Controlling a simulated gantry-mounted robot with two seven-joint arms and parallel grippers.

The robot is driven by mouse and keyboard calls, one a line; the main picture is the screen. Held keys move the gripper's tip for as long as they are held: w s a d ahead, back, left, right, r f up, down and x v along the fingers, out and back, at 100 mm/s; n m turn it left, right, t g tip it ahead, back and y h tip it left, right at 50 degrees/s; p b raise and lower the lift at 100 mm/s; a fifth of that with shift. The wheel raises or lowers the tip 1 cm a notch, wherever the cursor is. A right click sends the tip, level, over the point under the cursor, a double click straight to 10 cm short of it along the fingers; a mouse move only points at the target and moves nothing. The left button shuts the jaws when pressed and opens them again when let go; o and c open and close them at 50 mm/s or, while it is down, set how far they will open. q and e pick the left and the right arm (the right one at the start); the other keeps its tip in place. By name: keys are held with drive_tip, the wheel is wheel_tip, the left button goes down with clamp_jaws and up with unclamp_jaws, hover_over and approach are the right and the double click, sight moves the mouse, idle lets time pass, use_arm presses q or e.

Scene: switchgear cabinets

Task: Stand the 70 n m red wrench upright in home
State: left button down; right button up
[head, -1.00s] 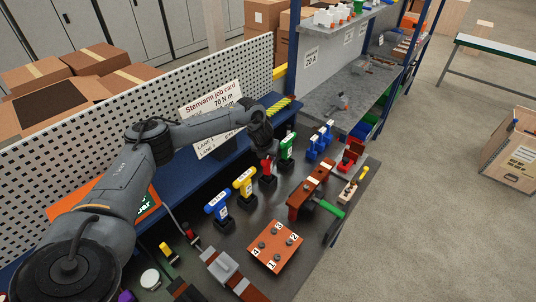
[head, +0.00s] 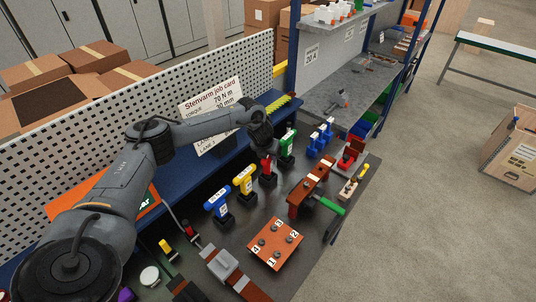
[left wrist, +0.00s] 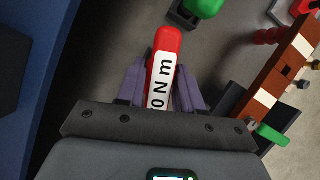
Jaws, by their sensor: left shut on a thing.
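The red wrench (head: 267,165) stands upright in a black holder (head: 268,181) on the dark bench, between the yellow wrench (head: 244,181) and the green wrench (head: 288,140). In the left wrist view the red wrench (left wrist: 167,42) has a white label whose visible part reads "0 N m". My left gripper (left wrist: 160,78) is shut on it, with a purple-grey finger on each side. In the head view my left wrist is just above and behind the red wrench, and the fingers are hard to make out. The wrench's lower end is hidden in the wrist view. My right gripper is not in view.
A blue wrench (head: 218,203) stands left of the yellow one. An orange-brown plate with bolts (head: 274,247) lies in front. A brown block assembly with a green handle (head: 312,188) is to the right. The job card (head: 212,112) stands behind, before the perforated panel (head: 130,125).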

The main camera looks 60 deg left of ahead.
use_arm(q)
drive_tip(key=c, duration=0.7)
unclamp_jaws()
drive_tip(key=shift+o, duration=0.2)
drive_tip(key=shift+r, duration=0.1)
drive_tip(key=v, duration=0.9)
drive_tip(key=shift+d+r, duration=0.1)
drive_tip(key=shift+r, duration=0.1)
drive_tip(key=shift+s+d+r, duration=0.2)
drive_tip(key=shift+s+r, duration=0.05)
drive_tip(key=shift+r, duration=0.3)
